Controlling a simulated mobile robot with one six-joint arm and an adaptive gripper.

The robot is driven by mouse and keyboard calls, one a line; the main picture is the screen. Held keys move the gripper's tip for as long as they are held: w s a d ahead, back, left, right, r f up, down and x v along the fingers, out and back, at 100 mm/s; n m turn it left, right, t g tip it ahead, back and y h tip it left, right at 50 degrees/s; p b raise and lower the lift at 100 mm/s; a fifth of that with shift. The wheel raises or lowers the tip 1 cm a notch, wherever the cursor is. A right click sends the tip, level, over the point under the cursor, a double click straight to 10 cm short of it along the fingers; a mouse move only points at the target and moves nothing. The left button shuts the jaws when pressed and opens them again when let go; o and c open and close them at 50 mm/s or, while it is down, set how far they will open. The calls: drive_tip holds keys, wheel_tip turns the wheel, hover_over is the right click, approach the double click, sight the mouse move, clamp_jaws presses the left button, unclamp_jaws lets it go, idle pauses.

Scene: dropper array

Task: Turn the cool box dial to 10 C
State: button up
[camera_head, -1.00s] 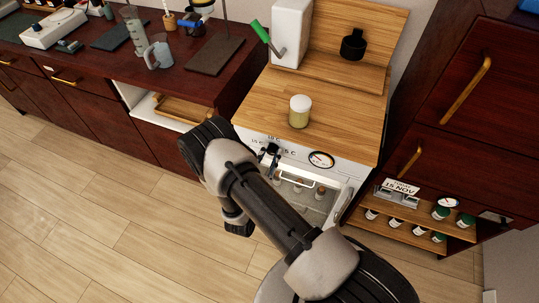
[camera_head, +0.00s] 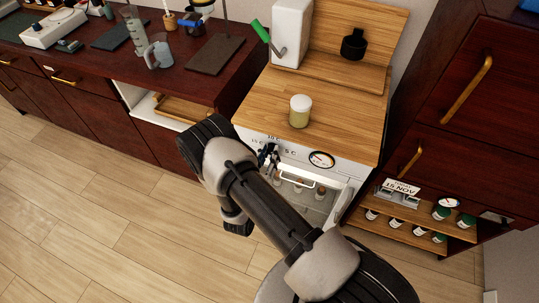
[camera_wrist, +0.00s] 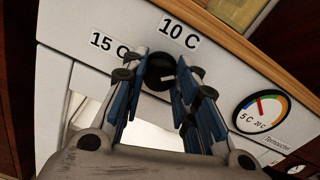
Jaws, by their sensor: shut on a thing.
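The cool box (camera_head: 335,172) is white with a wooden top, and its front panel also shows in the wrist view (camera_wrist: 65,60). Its dial (camera_wrist: 157,74) is a small round black knob with a white mark on its right side. The 10 C label (camera_wrist: 179,33) is above the dial and the 15 C label (camera_wrist: 108,45) is to its upper left. In the wrist view the mark points right, away from both labels. My gripper (camera_wrist: 161,64) has its blue-padded fingers shut on the dial from both sides.
A round gauge (camera_wrist: 261,113) is right of the dial. The glass door (camera_head: 305,200) below the panel shows small jars behind it. A pale yellow jar (camera_head: 299,112) stands on the wooden top. A dark red cabinet (camera_head: 445,100) is at the right.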

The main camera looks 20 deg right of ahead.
drive_tip(key=n, duration=0.4)
drive_tip(key=shift+n, duration=2.5)
drive_tip(key=o, duration=1.1)
drive_tip(key=shift+c, duration=0.2)
drive_tip(key=shift+a, duration=0.1)
drive_tip(key=v, duration=1.2)
